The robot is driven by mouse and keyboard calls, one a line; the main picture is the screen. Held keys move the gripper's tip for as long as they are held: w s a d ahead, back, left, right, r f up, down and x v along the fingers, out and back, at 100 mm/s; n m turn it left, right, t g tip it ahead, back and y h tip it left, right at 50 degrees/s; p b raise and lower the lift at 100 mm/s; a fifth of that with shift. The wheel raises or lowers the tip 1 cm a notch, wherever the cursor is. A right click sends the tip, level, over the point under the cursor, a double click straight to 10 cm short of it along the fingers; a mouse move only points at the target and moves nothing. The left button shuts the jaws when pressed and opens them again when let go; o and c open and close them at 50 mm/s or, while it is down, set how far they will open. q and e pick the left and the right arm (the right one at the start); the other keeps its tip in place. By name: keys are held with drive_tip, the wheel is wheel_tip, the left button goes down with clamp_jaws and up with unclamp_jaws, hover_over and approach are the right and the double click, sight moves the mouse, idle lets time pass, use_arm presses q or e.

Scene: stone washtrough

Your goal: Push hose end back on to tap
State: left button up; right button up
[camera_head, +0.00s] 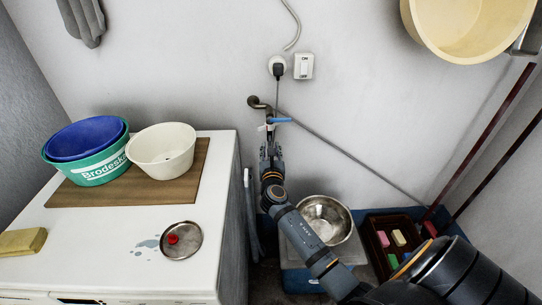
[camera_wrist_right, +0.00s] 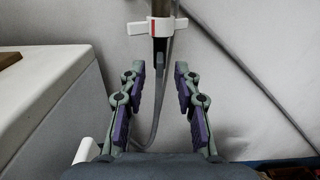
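The tap (camera_head: 256,102) comes out of the back wall, with a blue lever (camera_head: 282,120). In the right wrist view its metal spout (camera_wrist_right: 162,7) points down, with a white winged collar with a red mark (camera_wrist_right: 155,26) around it. A dark end piece (camera_wrist_right: 159,52) sits under the collar, and a thin grey hose (camera_wrist_right: 154,125) curves down below; I cannot tell how they join. My right gripper (camera_head: 269,147) is just below the tap. Its fingers (camera_wrist_right: 160,70) are apart, on either side of the hose line, with no clear contact. My left gripper is not in view.
A white machine (camera_head: 120,230) stands left, with a grey pipe (camera_head: 252,215) along its side. A steel bowl (camera_head: 327,220) and a dark crate with soaps (camera_head: 374,240) are right of my arm. A plug in a socket (camera_head: 277,68) is above the tap. A pipe (camera_head: 350,155) slants across the wall.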

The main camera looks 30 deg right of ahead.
drive_tip(key=v, duration=0.5)
idle(0.3)
